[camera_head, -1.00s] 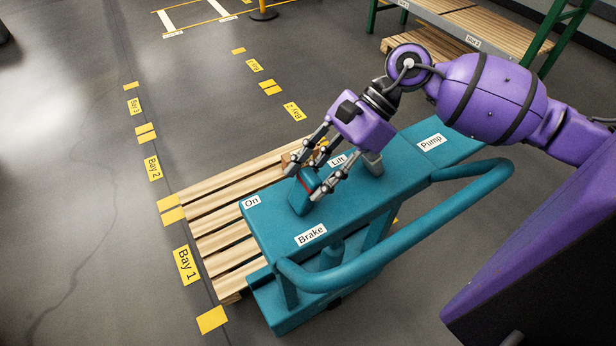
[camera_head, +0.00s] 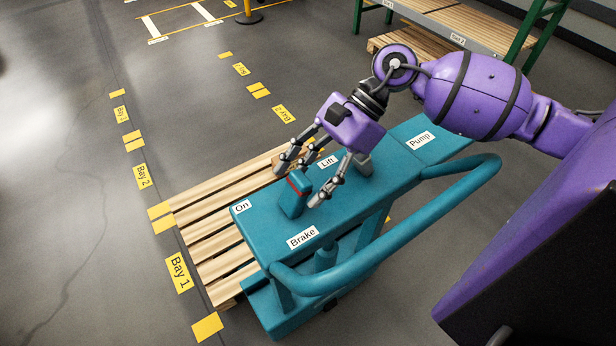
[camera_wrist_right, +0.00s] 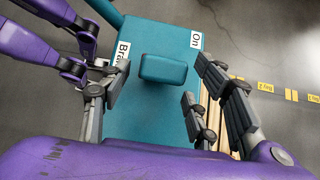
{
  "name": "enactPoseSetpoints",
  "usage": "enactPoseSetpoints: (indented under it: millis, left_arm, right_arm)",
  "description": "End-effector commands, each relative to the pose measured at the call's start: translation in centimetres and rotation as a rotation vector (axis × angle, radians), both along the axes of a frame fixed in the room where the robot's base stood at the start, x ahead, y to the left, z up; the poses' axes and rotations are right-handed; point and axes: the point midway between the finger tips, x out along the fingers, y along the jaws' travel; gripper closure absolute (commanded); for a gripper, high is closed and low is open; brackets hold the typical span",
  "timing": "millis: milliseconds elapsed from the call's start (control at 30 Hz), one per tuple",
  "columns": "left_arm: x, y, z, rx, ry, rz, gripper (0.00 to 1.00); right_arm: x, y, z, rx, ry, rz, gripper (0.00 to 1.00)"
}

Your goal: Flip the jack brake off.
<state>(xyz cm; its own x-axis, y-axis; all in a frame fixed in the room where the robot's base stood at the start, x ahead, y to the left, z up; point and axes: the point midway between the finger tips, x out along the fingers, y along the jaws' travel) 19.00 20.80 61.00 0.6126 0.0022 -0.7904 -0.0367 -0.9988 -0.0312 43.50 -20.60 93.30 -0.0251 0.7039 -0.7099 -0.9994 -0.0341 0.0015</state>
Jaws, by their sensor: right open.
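The teal pallet jack (camera_head: 262,222) has a flat top with labels "On", "Brake", "Lift" and "Pump". My left gripper is in neither view.
A wooden pallet (camera_head: 205,225) lies beyond the jack on the left. The jack's curved handle (camera_head: 400,245) loops along the near side. A grey lift lever (camera_head: 362,163) stands behind my right gripper. A green-framed rack (camera_head: 460,25) is at the back right.

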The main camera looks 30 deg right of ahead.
Motion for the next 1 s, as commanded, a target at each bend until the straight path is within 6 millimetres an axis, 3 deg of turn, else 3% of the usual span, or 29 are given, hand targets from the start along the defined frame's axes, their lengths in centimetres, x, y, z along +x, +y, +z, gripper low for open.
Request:
enactPoseSetpoints:
  millis: [167,600,1000]
  left_arm:
    - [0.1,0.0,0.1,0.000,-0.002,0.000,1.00]
    - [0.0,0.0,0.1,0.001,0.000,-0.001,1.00]
    - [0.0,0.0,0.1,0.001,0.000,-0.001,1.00]
  right_arm:
    - [0.1,-1.3,1.2,-0.002,0.000,-0.003,0.44]
    - [0.3,-7.4,7.3,-0.003,0.000,-0.003,0.44]
    - [0.2,-8.5,8.4,-0.002,0.001,0.000,0.44]
